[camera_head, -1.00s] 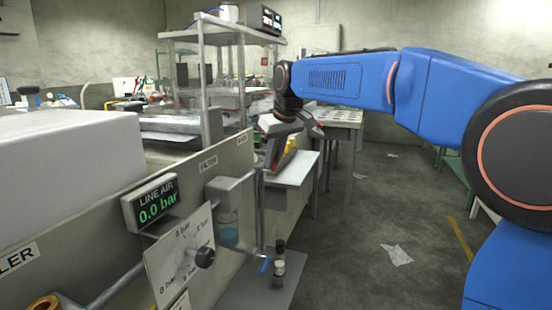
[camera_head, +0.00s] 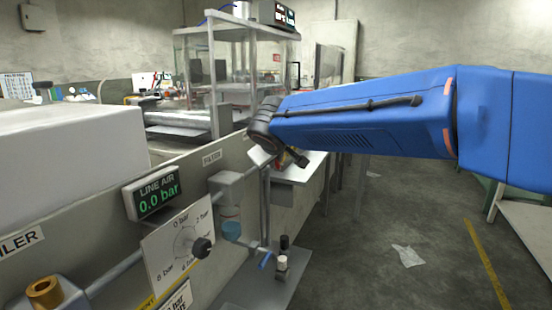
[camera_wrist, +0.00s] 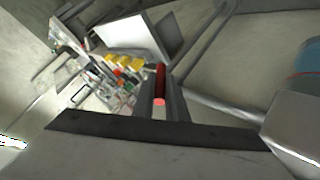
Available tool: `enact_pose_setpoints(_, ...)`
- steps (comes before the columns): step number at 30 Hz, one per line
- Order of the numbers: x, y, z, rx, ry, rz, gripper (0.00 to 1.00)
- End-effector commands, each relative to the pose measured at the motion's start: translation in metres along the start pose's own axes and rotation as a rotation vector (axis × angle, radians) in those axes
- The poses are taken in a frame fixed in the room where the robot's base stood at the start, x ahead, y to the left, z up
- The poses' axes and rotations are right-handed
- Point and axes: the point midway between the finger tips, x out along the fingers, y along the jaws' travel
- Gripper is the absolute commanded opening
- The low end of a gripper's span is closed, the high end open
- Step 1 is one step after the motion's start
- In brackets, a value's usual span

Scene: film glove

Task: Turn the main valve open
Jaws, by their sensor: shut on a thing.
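My gripper (camera_wrist: 161,98) shows in the wrist view with its fingers close around a red bar (camera_wrist: 160,82). The bar looks like a valve handle, but what it joins is hidden. In the head view my gripper (camera_head: 292,157) is beyond the filter unit, at the side of the grey panel (camera_head: 120,220), partly hidden by my wrist. The LINE AIR display (camera_head: 157,193) on the panel reads 0.0 bar. No valve label can be read at my gripper.
A glass-sided frame (camera_head: 222,75) rises behind.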

Motion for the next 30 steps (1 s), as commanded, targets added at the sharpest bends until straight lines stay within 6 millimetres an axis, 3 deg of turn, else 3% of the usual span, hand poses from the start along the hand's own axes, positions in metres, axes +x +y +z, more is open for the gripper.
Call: enact_pose_setpoints(30,0.004,-0.025,0.020,-0.197,0.332,0.462,0.00)
